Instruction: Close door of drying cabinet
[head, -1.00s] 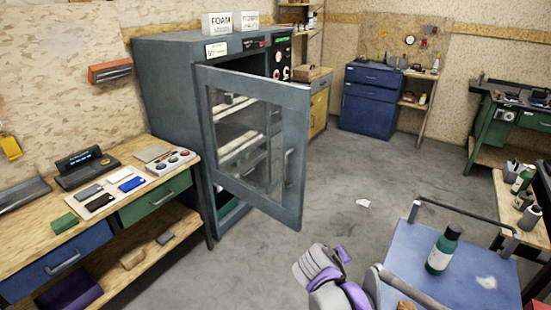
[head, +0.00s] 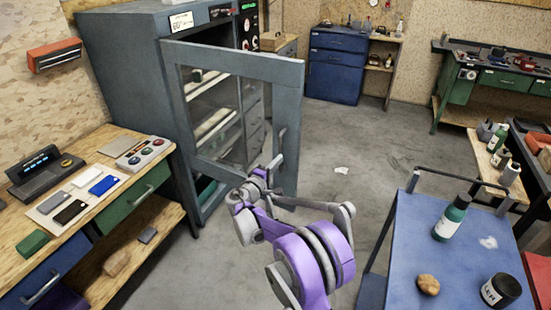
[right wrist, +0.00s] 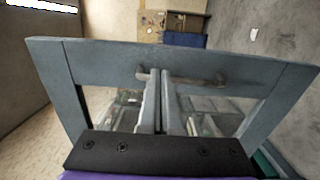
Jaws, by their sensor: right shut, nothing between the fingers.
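The drying cabinet (head: 120,70) is a tall grey-blue box at the left in the head view. Its door (head: 235,58), a grey frame around a glass pane, stands open into the room. A bar handle (head: 281,145) is on the door's free side; it also shows in the right wrist view (right wrist: 195,79). My right gripper (head: 272,167) is at the door near the handle. In the right wrist view its two fingers (right wrist: 159,75) are shut and empty, with tips at the handle bar; I cannot tell if they touch. My left gripper is not in view.
A blue cart (head: 400,250) with a bottle (head: 452,218) and a dark jar (head: 500,291) is at the right. The grey floor (head: 350,140) behind the door is mostly clear.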

